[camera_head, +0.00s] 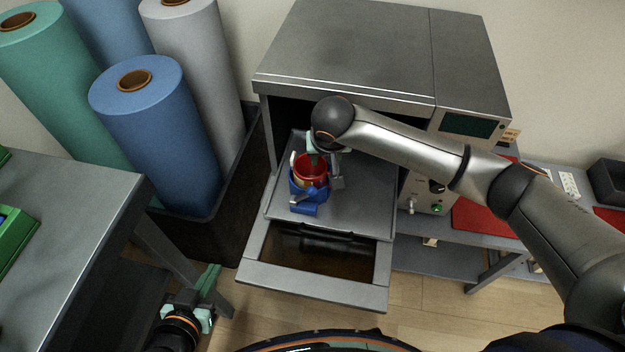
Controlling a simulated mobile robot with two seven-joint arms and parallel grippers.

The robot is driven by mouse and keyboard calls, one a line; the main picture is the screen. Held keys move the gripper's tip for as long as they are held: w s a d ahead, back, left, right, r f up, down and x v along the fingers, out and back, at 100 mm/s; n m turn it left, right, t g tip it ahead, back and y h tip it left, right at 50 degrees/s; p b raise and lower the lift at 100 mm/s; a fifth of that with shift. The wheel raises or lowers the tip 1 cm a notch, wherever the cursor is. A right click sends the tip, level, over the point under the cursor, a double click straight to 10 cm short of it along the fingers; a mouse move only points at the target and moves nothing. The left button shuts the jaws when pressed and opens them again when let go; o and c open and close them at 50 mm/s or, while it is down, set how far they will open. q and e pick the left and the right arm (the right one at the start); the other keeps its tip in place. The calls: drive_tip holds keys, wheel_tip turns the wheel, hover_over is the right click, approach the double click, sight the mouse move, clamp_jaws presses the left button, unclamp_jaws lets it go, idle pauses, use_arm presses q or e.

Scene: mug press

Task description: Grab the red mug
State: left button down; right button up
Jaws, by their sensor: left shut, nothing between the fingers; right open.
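The red mug (309,168) sits upright in a blue holder (306,198) on the pulled-out metal tray of the press (352,212). A light-coloured part shows at the left side of the mug. My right gripper (325,172) is down at the mug, with its arm coming in from the right. It is open; one finger shows at the mug's right side, and the arm's end partly hides the rest. I cannot tell whether the fingers touch the mug. My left gripper (212,290) is shut and empty, low at the bottom left, far from the mug.
The grey press body (370,45) stands behind the tray. Large blue (160,140) and green (50,90) rolls stand in a dark bin at the left. A grey table (70,230) is at the left edge. A red mat (485,215) lies on the right bench.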

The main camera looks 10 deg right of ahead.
sight(325, 165)
drive_tip(key=x, duration=0.1)
drive_tip(key=b+x, duration=0.1)
drive_tip(key=x, duration=0.1)
drive_tip(key=b+x, duration=0.1)
drive_tip(key=x, duration=0.1)
drive_tip(key=shift+w+d, duration=0.1)
drive_tip(key=shift+d, duration=0.15)
use_arm(q)
drive_tip(key=w+r+t, duration=0.2)
drive_tip(key=r+t, duration=0.1)
drive_tip(key=r, duration=0.3)
drive_tip(key=w+r+m+t+h, duration=0.1)
drive_tip(key=w+r+t, duration=0.1)
drive_tip(key=r, duration=0.4)
drive_tip(key=shift+w+m+t, duration=0.3)
drive_tip(key=shift+w+t, duration=0.1)
drive_tip(key=shift+w, duration=0.05)
use_arm(e)
clamp_jaws()
